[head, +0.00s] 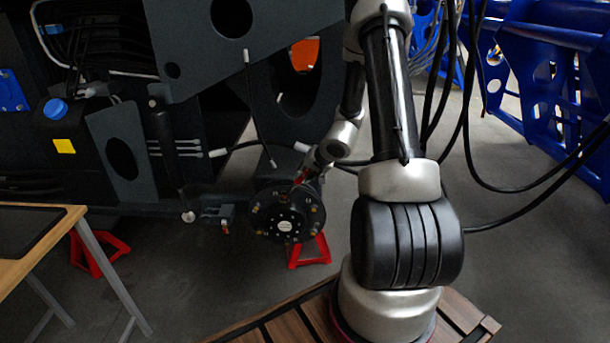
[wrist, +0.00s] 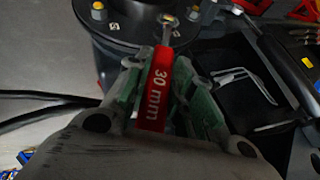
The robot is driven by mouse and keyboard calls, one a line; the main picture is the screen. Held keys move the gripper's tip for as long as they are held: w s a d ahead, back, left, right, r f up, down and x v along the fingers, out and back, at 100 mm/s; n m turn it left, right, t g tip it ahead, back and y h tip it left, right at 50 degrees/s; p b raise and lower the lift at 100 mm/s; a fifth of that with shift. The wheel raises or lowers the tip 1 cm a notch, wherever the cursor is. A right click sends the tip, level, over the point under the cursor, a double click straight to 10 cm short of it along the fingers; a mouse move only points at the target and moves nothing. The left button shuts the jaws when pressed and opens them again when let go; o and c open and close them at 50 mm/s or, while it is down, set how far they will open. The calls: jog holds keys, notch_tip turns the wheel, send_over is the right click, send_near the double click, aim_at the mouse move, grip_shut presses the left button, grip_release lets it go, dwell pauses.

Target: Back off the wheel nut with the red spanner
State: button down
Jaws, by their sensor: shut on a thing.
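The red spanner (wrist: 158,95), marked 30 mm, stands between the green-padded fingers of my gripper (wrist: 152,88) in the wrist view. My gripper is shut on its red handle. The spanner's metal end (wrist: 167,20) reaches over the dark wheel hub (wrist: 125,32), close to a nut; I cannot tell whether it sits around that nut. Another wheel nut (wrist: 98,8) shows on the hub to the left. In the head view the round hub (head: 285,222) carries several brass-coloured nuts. My gripper (head: 308,172) is at its upper right edge, with a bit of the red spanner (head: 299,179) showing.
A red axle stand (head: 310,252) is under the hub, and the dark chassis (head: 190,40) rises above and left. A wooden table (head: 60,222) is at the left. Blue frames (head: 540,60) stand at the back right. Grey floor is open between.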

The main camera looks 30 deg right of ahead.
jog(key=shift+w+d, duration=0.65)
jog(key=shift+w, duration=0.35)
jog(key=shift+w+a+r+n+g+h, duration=0.15)
jog(key=shift+w+a+r+g+h, duration=0.2)
jog(key=shift+a, duration=0.25)
jog(key=shift+w+a+r+n+g+h, duration=0.15)
jog(key=shift+w+a+r+g+h, duration=0.1)
jog(key=shift+w+a+r+h, duration=0.25)
jog(key=shift+s+f, duration=0.1)
jog(key=shift+f, duration=0.1)
jog(key=shift+s+d+f, duration=0.1)
jog(key=shift+d, duration=0.1)
jog(key=s+a, duration=0.6)
jog(key=s, duration=0.4)
jog(key=shift+a, duration=0.25)
dwell(0.3)
dwell(1.0)
